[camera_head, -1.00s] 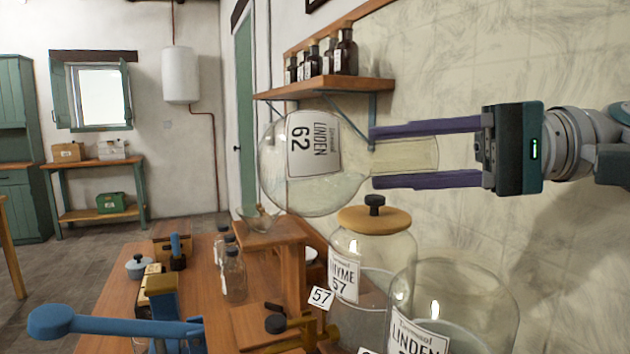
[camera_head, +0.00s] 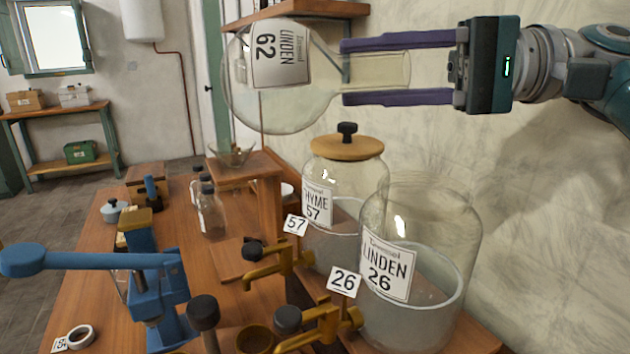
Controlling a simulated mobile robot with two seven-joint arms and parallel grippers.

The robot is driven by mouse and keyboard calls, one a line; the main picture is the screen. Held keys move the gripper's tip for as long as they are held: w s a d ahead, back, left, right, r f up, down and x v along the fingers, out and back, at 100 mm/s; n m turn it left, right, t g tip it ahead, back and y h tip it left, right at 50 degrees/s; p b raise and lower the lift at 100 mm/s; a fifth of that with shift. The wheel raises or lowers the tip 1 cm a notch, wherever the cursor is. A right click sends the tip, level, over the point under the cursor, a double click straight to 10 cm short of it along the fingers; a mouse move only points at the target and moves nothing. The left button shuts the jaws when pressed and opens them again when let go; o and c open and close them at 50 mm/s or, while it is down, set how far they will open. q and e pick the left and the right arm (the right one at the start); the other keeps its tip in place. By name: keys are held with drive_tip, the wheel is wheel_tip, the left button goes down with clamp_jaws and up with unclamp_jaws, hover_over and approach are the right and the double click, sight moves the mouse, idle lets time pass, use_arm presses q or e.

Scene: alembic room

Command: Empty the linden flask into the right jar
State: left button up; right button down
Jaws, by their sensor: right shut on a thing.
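The linden flask (camera_head: 300,98) is a round clear glass flask with a label reading LINDEN 62. It lies on its side in the air, its bulb to the left and its neck to the right. My right gripper (camera_head: 400,70) is shut on its neck, with purple fingers above and below it. The right jar (camera_head: 450,240) is clear glass, labelled LINDEN 26, open at the top and partly filled. The flask is above and to the left of it, apart from it. I cannot tell whether liquid is in the flask. My left gripper is not in view.
A thyme jar (camera_head: 345,190) labelled 57, with a wooden lid, stands left of the linden jar. Brass taps (camera_head: 330,325) sit in front of the jars. A blue lever press (camera_head: 150,290), small bottles (camera_head: 210,212) and a glass bowl (camera_head: 232,155) stand on the wooden bench.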

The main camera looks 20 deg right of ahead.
drive_tip(key=shift+r, duration=0.1)
idle(0.7)
drive_tip(key=shift+r, duration=0.1)
idle(0.7)
drive_tip(key=shift+y+b, duration=0.4)
drive_tip(key=shift+b, duration=0.05)
idle(0.4)
drive_tip(key=shift+s+d, duration=0.1)
idle(0.5)
drive_tip(key=shift+r, duration=0.1)
idle(0.8)
drive_tip(key=shift+t+y+b, duration=0.3)
drive_tip(key=shift+b, duration=0.1)
idle(0.5)
idle(0.8)
drive_tip(key=shift+b, duration=0.45)
idle(0.5)
drive_tip(key=shift+d+y, duration=0.1)
drive_tip(key=shift+y, duration=0.2)
idle(0.5)
